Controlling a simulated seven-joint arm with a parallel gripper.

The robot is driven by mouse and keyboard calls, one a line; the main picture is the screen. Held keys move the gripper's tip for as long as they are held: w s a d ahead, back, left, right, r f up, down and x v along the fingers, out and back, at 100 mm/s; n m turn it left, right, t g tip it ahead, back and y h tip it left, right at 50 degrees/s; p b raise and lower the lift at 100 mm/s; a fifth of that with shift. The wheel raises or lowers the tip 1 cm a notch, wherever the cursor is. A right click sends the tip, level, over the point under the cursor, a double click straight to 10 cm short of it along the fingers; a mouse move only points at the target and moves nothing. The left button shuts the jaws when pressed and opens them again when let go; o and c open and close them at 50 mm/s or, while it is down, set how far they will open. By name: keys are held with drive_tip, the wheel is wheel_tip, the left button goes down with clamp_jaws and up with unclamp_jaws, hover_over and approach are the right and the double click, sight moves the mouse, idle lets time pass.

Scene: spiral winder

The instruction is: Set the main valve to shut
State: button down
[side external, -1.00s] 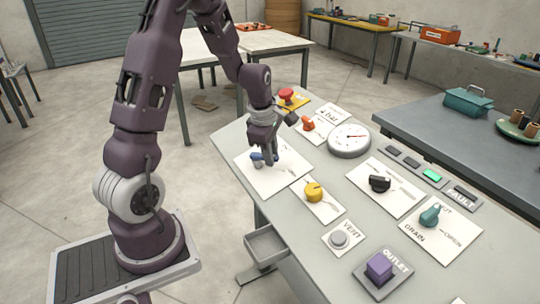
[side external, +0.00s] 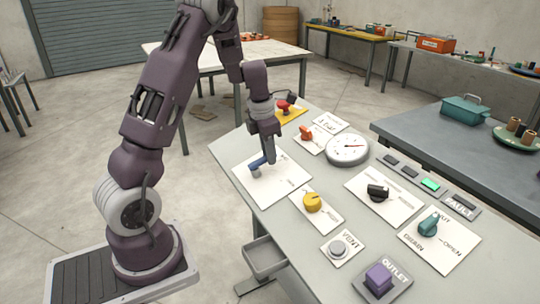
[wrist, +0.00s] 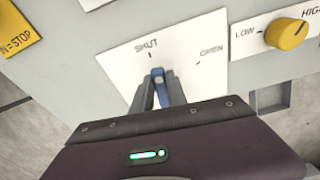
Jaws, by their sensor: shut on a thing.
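The main valve is a blue lever (side external: 257,164) on a white plate (side external: 283,187) marked SHUT and OPEN in the wrist view. In that view the lever (wrist: 158,76) points up the plate, its tip close below the SHUT mark and well left of the OPEN mark. My gripper (side external: 270,154) reaches down onto the lever's end. In the wrist view my gripper (wrist: 157,88) has one finger on each side of the lever and is shut on it. The fingers hide the lower part of the lever and its pivot.
A yellow knob (side external: 312,202) sits on the neighbouring plate. Further along the panel are a black knob (side external: 378,191), a teal handle (side external: 429,224), a gauge (side external: 347,149) and an orange handle (side external: 305,132). A red button (side external: 282,105) is at the far end. A grey tray (side external: 265,256) hangs at the panel's edge.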

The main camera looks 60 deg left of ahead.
drive_tip(key=shift+w+a+r+n, duration=0.1)
drive_tip(key=shift+a+n, duration=0.2)
drive_tip(key=shift+n, duration=0.2)
drive_tip(key=shift+a, duration=0.1)
drive_tip(key=c, duration=1.3)
unclamp_jaws()
